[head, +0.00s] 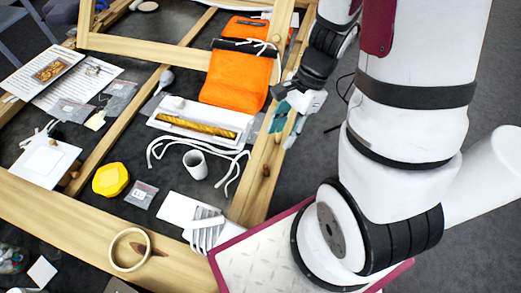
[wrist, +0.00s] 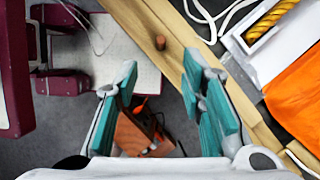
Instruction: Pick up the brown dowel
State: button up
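A small brown dowel (head: 265,170) stands on the right-hand wooden beam (head: 252,203) of the frame in the head view. A brown peg, which looks like the same dowel (wrist: 160,43), shows on the beam in the wrist view, ahead of the fingertips and roughly centred between them. My gripper (head: 284,118) is above the beam, farther back than the dowel. In the wrist view my gripper (wrist: 160,72) has its teal fingers wide apart with nothing between them. The dowel is apart from the fingers.
White cord (head: 230,158) and a white cup (head: 195,164) lie left of the beam. A tray with a gilt fragment (head: 197,128) and an orange pouch (head: 236,82) are farther back. Dark floor is right of the beam.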

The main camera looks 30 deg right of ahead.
aim_at(267, 165)
jog(key=x, duration=0.9)
jog(key=shift+s+d, duration=0.1)
jog(key=shift+d, duration=0.1)
jog(key=shift+p+x, duration=0.55)
jog(key=shift+x, duration=2.1)
jog(key=shift+w, duration=0.25)
jog(key=c, duration=0.9)
